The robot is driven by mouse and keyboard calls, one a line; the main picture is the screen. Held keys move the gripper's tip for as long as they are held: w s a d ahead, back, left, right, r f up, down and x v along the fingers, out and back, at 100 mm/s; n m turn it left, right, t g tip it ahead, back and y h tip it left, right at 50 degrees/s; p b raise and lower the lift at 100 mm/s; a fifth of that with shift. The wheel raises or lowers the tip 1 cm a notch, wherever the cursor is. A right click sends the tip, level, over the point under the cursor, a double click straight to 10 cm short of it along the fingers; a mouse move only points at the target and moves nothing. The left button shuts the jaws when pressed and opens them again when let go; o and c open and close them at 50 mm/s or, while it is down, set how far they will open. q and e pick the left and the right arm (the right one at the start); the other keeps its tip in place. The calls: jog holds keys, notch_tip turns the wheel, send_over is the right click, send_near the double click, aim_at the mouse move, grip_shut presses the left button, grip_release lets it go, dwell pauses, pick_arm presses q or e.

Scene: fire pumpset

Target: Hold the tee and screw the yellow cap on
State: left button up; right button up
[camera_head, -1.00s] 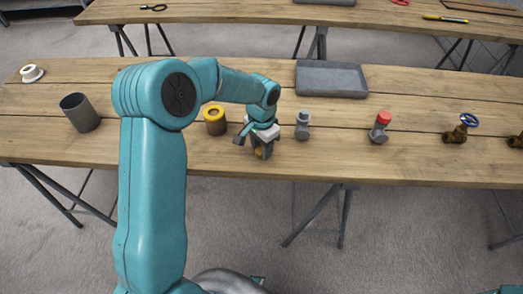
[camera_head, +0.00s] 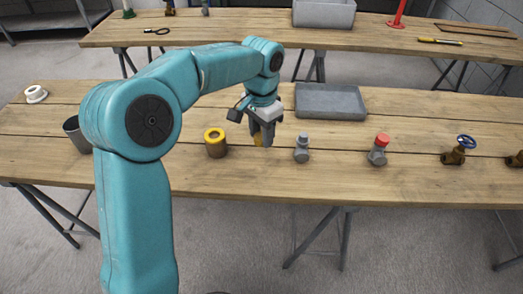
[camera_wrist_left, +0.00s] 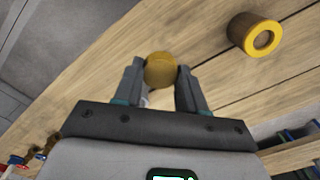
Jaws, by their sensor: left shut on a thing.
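My left gripper (camera_head: 262,138) is shut on the yellow cap (camera_wrist_left: 160,68), a round, dull yellow piece between the fingertips in the left wrist view. In the head view the fingers mostly hide it, and only a yellowish sliver shows. The gripper points down over the front table. A grey tee-like fitting (camera_head: 302,148) stands on the table just right of the gripper, apart from it. Another grey fitting (camera_head: 378,152) with a red top stands farther right. My right gripper is not in view.
A brown roll with a yellow rim (camera_head: 215,143) stands left of the gripper. A grey tray (camera_head: 331,101) lies behind. A brass valve with a blue wheel (camera_head: 459,150), a dark cup (camera_head: 76,134) and a white ring (camera_head: 36,94) are on the same table. The front table strip is clear.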

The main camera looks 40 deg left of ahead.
pick_arm(q)
notch_tip(320, 180, up, 5)
jog(key=shift+f, duration=0.1)
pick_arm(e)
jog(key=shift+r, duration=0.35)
pick_arm(q)
jog(key=s+d+f+n, duration=0.2)
jog(key=s+d+f, duration=0.1)
jog(key=d+f, duration=0.8)
notch_tip(320, 180, down, 3)
jog(key=shift+d+f+n, duration=0.15)
jog(key=shift+d+n, duration=0.05)
jog(key=shift+n, duration=0.1)
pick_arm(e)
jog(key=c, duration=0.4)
pick_arm(q)
jog(key=shift+a, duration=0.15)
